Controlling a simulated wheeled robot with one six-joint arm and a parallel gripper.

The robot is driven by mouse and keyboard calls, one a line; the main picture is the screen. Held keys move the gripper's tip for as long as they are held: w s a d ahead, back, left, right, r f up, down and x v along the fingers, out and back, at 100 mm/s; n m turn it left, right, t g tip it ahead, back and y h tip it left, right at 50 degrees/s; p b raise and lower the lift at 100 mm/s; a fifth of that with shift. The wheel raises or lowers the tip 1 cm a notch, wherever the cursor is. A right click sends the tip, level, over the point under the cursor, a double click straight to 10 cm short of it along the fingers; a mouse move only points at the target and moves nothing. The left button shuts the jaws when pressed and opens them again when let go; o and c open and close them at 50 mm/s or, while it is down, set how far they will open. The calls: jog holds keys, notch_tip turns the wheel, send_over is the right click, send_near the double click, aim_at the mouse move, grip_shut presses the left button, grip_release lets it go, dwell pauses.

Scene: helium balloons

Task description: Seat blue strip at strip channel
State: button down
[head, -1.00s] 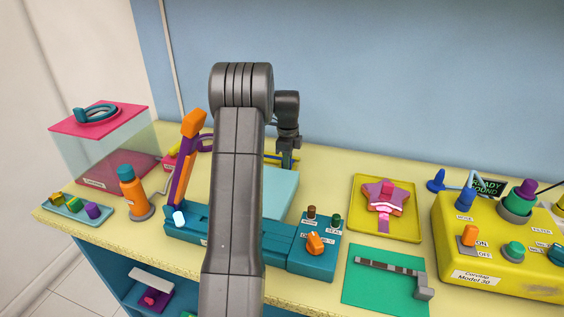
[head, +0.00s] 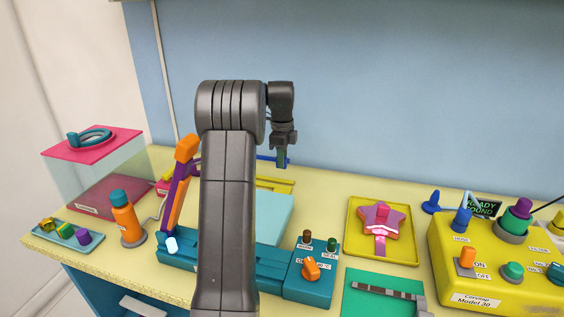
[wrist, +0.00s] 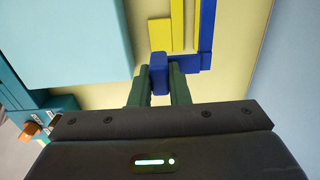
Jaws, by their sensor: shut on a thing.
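My gripper (head: 281,163) is above the back of the table, behind the pale teal block. In the wrist view its green fingers (wrist: 160,85) are shut on the block-like end of the blue strip (wrist: 160,72). The strip runs right from the fingers and then bends away up the picture (wrist: 208,25). In the head view a little of the blue strip (head: 265,158) shows beside the fingers. Yellow bars (wrist: 177,25), apparently the strip channel, lie left of the strip's long part. They also show in the head view (head: 275,186), below the gripper. My arm hides part of this area.
The pale teal block (head: 274,218) stands in front of the yellow bars. A teal machine (head: 310,283) with knobs is nearer. A yellow tray (head: 355,246) with a pink star and a yellow console (head: 480,285) are at right. An orange bottle (head: 124,220) stands left.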

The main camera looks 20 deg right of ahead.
jog(key=shift+r+p, duration=2.05)
jog(key=shift+p, duration=0.15)
